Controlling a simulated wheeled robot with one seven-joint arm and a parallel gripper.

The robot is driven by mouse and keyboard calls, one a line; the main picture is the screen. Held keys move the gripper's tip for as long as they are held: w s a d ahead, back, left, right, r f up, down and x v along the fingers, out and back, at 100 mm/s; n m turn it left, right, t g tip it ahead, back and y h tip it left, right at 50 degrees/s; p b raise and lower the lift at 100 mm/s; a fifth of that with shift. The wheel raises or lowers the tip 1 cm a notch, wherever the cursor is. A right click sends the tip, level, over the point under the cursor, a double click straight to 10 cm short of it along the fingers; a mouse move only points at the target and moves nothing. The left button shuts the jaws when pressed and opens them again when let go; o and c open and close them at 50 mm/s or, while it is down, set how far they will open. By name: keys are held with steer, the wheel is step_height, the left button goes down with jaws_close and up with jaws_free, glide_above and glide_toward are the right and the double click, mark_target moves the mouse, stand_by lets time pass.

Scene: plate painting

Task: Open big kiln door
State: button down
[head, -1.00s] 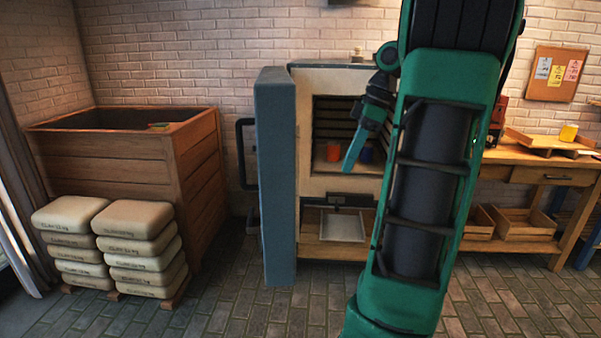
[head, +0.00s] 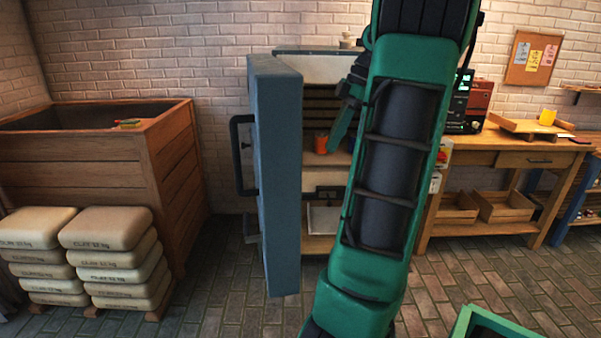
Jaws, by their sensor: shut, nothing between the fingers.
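The big kiln (head: 320,66) stands against the brick wall, its front partly hidden by my arm. Its thick blue-grey door (head: 277,180) stands swung out toward me on the left, edge toward me, leaving the chamber exposed. The dark door handle (head: 240,155) is on the door's left face. My gripper (head: 334,148) is shut and empty, in front of the chamber opening as seen here, right of the door and apart from the handle. An orange cup (head: 321,143) shows inside the kiln; my arm hides part of the chamber.
A wooden crate (head: 170,150) and stacked clay bags (head: 105,228) stand at left. A wooden table (head: 510,158) with a tray (head: 520,127) stands at right, with wooden boxes (head: 505,207) below. A green-edged object (head: 490,320) is at lower right. Floor between is bare.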

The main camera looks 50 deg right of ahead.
steer(key=shift+w+f, duration=0.1)
steer(key=shift+f, duration=0.55)
steer(key=shift+a+f, duration=0.1)
steer(key=shift+f, duration=0.15)
steer(key=w+a+f, duration=0.4)
steer(key=a+f, duration=0.1)
steer(key=f, duration=0.2)
steer(key=shift+w+a, duration=0.1)
